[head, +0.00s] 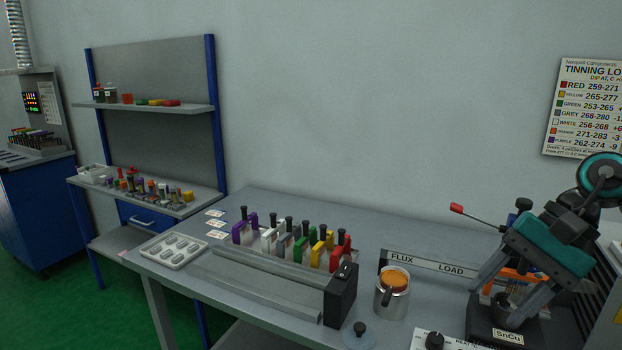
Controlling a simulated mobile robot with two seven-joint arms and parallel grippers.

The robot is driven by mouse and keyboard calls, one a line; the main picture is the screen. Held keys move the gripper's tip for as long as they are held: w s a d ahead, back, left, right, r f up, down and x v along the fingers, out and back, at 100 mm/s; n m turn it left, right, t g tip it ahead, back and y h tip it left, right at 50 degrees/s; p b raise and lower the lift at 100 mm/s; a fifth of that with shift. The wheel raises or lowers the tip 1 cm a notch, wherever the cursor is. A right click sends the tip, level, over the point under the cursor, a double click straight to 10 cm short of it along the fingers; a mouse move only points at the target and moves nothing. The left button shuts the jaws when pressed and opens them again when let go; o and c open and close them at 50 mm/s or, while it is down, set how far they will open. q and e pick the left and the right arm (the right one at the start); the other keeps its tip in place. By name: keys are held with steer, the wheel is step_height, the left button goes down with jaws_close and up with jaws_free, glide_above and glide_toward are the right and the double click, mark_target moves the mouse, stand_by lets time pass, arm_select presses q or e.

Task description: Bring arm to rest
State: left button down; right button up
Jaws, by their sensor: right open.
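My right gripper (497,306) comes in from the right edge, teal and grey, with its two fingers spread and pointing down. It is over the black base labelled SnCu (496,336). A dark grey round cup (507,307) shows between the fingers; I cannot tell whether they touch it. Nothing is clearly held. My right arm (600,175) rises behind the gripper. My left gripper and arm are not in view.
A rack (265,276) with coloured clamp-like tools stands mid-bench, with a grey tray (174,250) left of it. A metal cup (392,296) with orange content and a FLUX LOAD bar (430,263) are left of my gripper. A red-tipped lever (456,208) sticks out nearby.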

steer(key=s+a+f+m+t+y, duration=0.1)
steer(key=a+f+m+t+y, duration=0.15)
steer(key=a+m+y, duration=1.35)
steer(key=d+f+m+t+h, duration=0.2)
steer(key=f+m+t+h, duration=0.55)
steer(key=m, duration=0.95)
steer(key=d+f+m+t+h, duration=0.1)
steer(key=f+m+t+h, duration=0.7)
steer(key=m, duration=1)
steer(key=s+d+f+m+g+h, duration=0.2)
steer(key=s+f+m+g, duration=0.1)
steer(key=s+f+m, duration=0.2)
steer(key=s+d+f+m+g+h, duration=0.2)
steer(key=s+f+m, duration=0.4)
steer(key=f, duration=0.3)
steer(key=shift+s+d+f+g+h, duration=0.3)
steer(key=shift+s+g+h, duration=0.15)
steer(key=shift+g, duration=0.45)
